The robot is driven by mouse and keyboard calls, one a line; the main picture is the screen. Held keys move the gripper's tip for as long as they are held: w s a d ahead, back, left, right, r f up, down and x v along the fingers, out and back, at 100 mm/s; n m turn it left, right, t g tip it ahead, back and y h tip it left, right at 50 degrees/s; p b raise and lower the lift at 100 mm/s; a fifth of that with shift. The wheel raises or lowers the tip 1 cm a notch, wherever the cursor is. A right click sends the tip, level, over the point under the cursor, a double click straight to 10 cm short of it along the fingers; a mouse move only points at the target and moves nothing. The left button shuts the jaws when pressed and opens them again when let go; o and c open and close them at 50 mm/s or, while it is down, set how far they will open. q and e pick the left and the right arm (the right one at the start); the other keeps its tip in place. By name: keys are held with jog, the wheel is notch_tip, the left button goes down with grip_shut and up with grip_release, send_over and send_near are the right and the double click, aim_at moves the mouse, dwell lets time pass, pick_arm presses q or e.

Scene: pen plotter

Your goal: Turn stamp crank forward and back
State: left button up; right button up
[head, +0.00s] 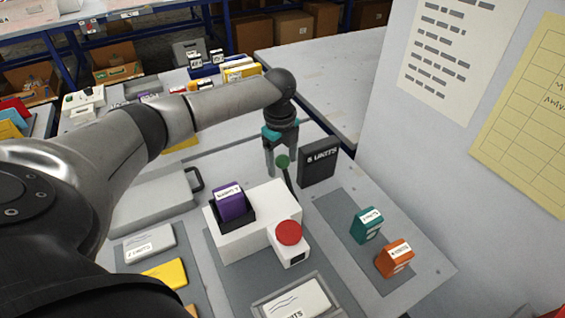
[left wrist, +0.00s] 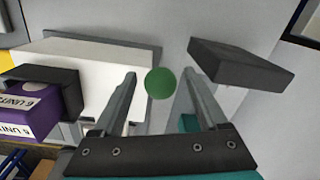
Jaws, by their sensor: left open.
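The stamp crank ends in a green ball knob (head: 282,161) on a dark lever, at the right back of a white machine (head: 262,226). The machine has a red button (head: 289,232) and a dark holder with a purple block (head: 230,200). My left gripper (head: 282,170) points down at the knob and is open. In the left wrist view the green knob (left wrist: 160,83) lies between the two spread fingers (left wrist: 159,85), with gaps at both sides. Whether the knob is fully at fingertip depth is hard to tell. My right gripper is not in view.
A dark "5 UNITS" block (head: 319,162) stands close right of the gripper. Teal (head: 367,225) and orange (head: 394,258) blocks stand on a grey mat at the right. A white wall panel (head: 440,150) bounds the right side. A grey case (head: 155,200) lies left of the machine.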

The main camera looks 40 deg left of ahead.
pick_arm(q)
jog(key=shift+f, duration=0.25)
grip_shut()
dwell(0.5)
dwell(0.9)
